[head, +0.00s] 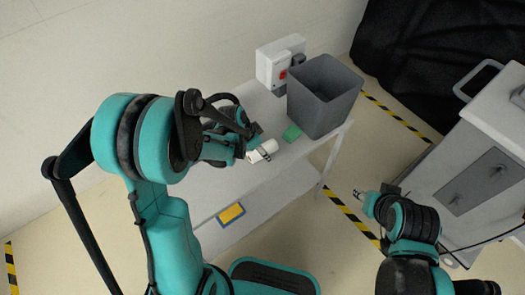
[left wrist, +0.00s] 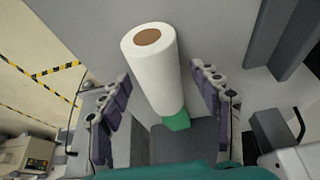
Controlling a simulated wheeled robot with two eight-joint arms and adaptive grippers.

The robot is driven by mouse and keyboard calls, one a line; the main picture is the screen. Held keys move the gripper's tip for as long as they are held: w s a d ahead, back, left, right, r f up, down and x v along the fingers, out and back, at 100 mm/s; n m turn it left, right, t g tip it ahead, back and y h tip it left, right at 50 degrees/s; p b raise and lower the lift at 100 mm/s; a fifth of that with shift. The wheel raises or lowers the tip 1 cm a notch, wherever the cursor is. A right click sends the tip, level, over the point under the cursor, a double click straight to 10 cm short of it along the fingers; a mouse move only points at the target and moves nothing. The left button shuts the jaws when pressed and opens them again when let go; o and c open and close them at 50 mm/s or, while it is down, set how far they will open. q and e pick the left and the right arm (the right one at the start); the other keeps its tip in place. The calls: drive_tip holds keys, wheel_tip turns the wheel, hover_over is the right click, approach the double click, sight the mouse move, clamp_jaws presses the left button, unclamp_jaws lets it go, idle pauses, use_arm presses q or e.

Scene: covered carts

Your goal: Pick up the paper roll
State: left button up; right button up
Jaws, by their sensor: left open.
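The white paper roll (head: 264,151) is on the light grey cart top (head: 215,182) in the head view, partly covered by my left gripper (head: 257,147). In the left wrist view the paper roll (left wrist: 155,75) shows its brown core end and lies between the two fingers of my left gripper (left wrist: 160,78). The fingers are spread, with a visible gap on each side of the roll. My right gripper (head: 362,196) is low at the right of the head view, away from the roll; its finger opening is too small to tell.
A small green block (head: 292,133) is close to the roll, beside a grey bin (head: 335,107). A white box with a red button (head: 271,66) stands behind. A yellow item (head: 231,213) shows lower at the cart. A grey cabinet (head: 470,185) is at the right.

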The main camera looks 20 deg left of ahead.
use_arm(q)
drive_tip(key=c, duration=1.3)
drive_tip(key=shift+r, duration=0.1)
drive_tip(key=shift+c, duration=0.2)
